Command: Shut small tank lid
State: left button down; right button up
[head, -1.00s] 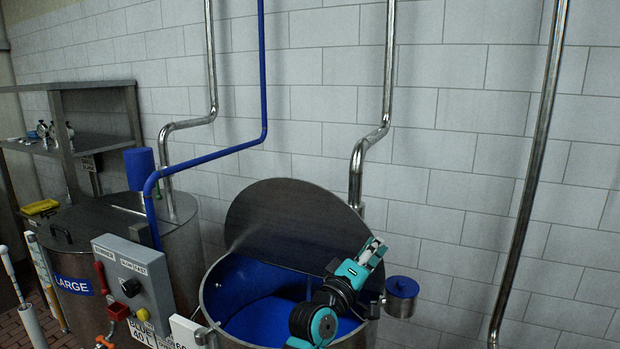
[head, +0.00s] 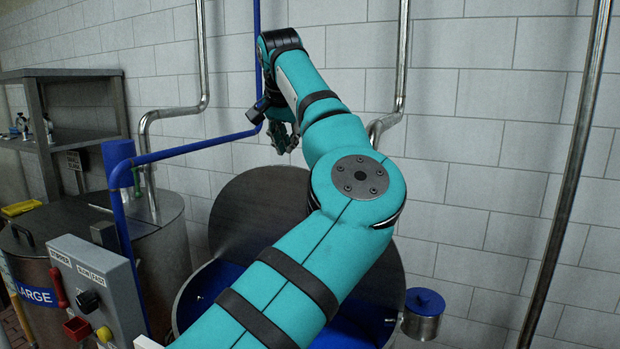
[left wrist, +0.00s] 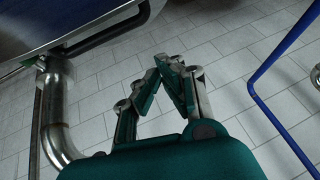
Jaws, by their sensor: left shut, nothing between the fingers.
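The small tank (head: 186,303) stands at the bottom middle of the head view, its blue inside partly showing. Its round grey lid (head: 250,215) stands raised at the back of the tank, tilted up. My left arm crosses in front and hides part of the lid and tank. My left gripper (head: 284,140) is above the lid's top edge, near the wall, with its fingers pointing down. In the left wrist view the gripper (left wrist: 165,70) has its fingertips together and empty. My right gripper is not in view.
Steel pipes (head: 390,90) and a blue pipe (head: 190,145) run along the tiled wall close to my left gripper. A grey control box (head: 95,285) and the large tank (head: 165,235) stand to the left. A small blue-topped canister (head: 424,315) hangs at the tank's right.

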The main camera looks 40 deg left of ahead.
pick_arm(q)
jog(key=w+d+r+t+h, duration=0.1)
jog(key=d+r+h, duration=0.1)
jog(key=d+r, duration=0.15)
jog(key=d+p+x, duration=0.2)
jog(key=x, duration=0.8)
jog(key=shift+h, duration=0.3)
jog(key=s, duration=0.2)
jog(key=s+d+f+p, duration=0.1)
jog(key=shift+s+f, duration=0.1)
jog(key=shift+s, duration=0.25)
jog(key=shift+w, duration=0.1)
